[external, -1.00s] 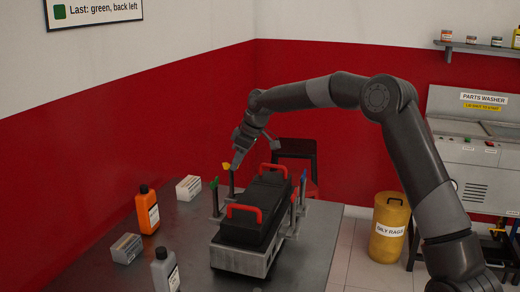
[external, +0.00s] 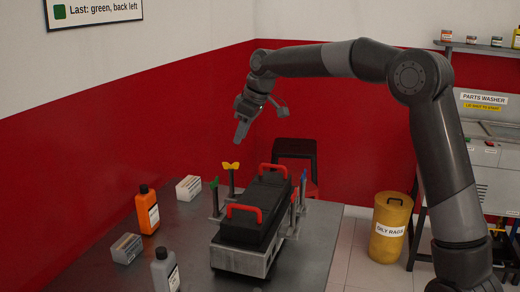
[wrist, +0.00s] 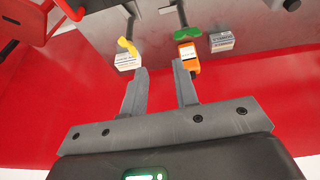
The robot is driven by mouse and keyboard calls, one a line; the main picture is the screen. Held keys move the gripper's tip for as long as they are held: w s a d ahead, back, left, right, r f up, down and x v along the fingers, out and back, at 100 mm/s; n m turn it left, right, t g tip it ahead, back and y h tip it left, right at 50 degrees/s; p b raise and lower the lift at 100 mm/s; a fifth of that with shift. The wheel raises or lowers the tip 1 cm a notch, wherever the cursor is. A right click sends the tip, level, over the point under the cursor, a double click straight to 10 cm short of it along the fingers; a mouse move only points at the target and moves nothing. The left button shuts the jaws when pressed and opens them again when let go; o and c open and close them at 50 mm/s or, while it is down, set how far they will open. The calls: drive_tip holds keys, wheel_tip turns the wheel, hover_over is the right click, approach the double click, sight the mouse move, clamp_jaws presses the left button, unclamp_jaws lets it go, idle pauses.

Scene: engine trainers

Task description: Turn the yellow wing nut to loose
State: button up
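The yellow wing nut (external: 231,166) sits on top of a dark upright post at the back left of the engine block (external: 246,226). Its two wings spread to left and right in the external view. In the wrist view the yellow wing nut (wrist: 127,46) lies beyond the left fingertip. My gripper (external: 240,138) hangs above it and slightly right of it in the picture, apart from it. In the wrist view my gripper (wrist: 159,68) has its fingers apart with nothing between them.
A green wing nut (external: 214,184) stands on the nearer left post and a blue one (external: 304,175) on the right side. Two red handles (external: 243,208) rise from the block. An orange bottle (external: 147,212), a grey bottle (external: 164,272) and small boxes (external: 188,188) stand left.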

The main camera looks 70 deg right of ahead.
drive_tip(key=s+a+r, duration=0.1)
drive_tip(key=s+a, duration=0.2)
drive_tip(key=a, duration=0.5)
drive_tip(key=s+a+r, duration=0.2)
drive_tip(key=s+a, duration=0.1)
drive_tip(key=a, duration=0.5)
drive_tip(key=shift+r+h, duration=0.25)
drive_tip(key=shift+h, duration=0.05)
drive_tip(key=shift+d, duration=0.15)
drive_tip(key=w+d+f+n+y, duration=0.1)
drive_tip(key=w+d+f+n, duration=0.2)
drive_tip(key=d, duration=1)
drive_tip(key=w+d+f+n+y, duration=0.1)
drive_tip(key=w+d+f, duration=0.25)
drive_tip(key=d, duration=0.85)
drive_tip(key=x, duration=0.5)
drive_tip(key=w+x, duration=0.1)
drive_tip(key=x, duration=0.4)
drive_tip(key=shift+w+a, duration=0.1)
drive_tip(key=shift+c, duration=0.4)
clamp_jaws()
